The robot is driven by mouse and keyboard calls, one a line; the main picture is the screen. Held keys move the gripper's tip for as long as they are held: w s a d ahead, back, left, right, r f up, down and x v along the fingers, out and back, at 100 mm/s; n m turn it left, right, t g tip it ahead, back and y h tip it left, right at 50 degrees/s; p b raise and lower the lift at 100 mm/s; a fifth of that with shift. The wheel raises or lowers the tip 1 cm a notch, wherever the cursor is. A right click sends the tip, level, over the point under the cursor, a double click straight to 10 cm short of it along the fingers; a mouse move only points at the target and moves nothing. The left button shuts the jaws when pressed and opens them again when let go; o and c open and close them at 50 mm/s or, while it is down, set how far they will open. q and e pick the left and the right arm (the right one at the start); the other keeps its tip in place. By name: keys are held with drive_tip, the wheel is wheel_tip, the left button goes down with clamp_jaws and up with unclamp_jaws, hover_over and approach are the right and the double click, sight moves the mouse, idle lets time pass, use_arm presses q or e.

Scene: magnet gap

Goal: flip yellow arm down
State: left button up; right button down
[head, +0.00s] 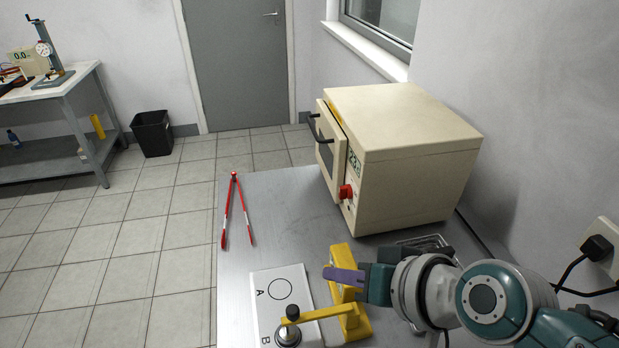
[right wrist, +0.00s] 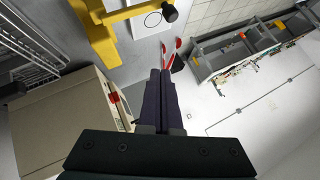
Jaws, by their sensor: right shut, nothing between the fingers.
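The yellow arm (head: 318,315) reaches left from a yellow stand (head: 341,254) near the front of the metal table. Its free end carries a black knob (head: 292,312) above a silver round piece (head: 288,336), over a white card (head: 262,290) marked A and B. In the right wrist view the yellow arm (right wrist: 124,13) and its black knob (right wrist: 169,13) show at the top. My right gripper (head: 328,273) is shut and empty, its purple fingers in front of the yellow stand in the head view. Whether they touch it I cannot tell. My left gripper is out of view.
A cream oven (head: 410,165) with its door ajar stands at the table's back right. Red tongs (head: 226,215) lie at the left. A wire rack (head: 425,243) is behind my right wrist. Bare metal table (head: 285,220) lies between tongs and oven.

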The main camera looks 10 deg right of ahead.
use_arm(q)
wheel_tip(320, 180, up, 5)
drive_tip(key=p, duration=0.3)
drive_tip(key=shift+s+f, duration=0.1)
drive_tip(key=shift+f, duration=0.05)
use_arm(e)
drive_tip(key=s+a+r, duration=0.1)
drive_tip(key=s+r, duration=0.5)
drive_tip(key=r, duration=0.3)
drive_tip(key=shift+s+a+r, duration=0.2)
drive_tip(key=shift+a, duration=0.05)
drive_tip(key=s+d+r+n+g+h, duration=0.4)
drive_tip(key=s+d, duration=0.4)
drive_tip(key=s, duration=0.5)
use_arm(q)
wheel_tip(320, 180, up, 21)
drive_tip(key=p, duration=2.1)
drive_tip(key=shift+p, duration=0.3)
use_arm(e)
wheel_tip(320, 180, up, 22)
drive_tip(key=d, duration=0.1)
drive_tip(key=shift+s+g, duration=0.3)
drive_tip(key=shift+g, duration=0.1)
drive_tip(key=shift+a, duration=0.1)
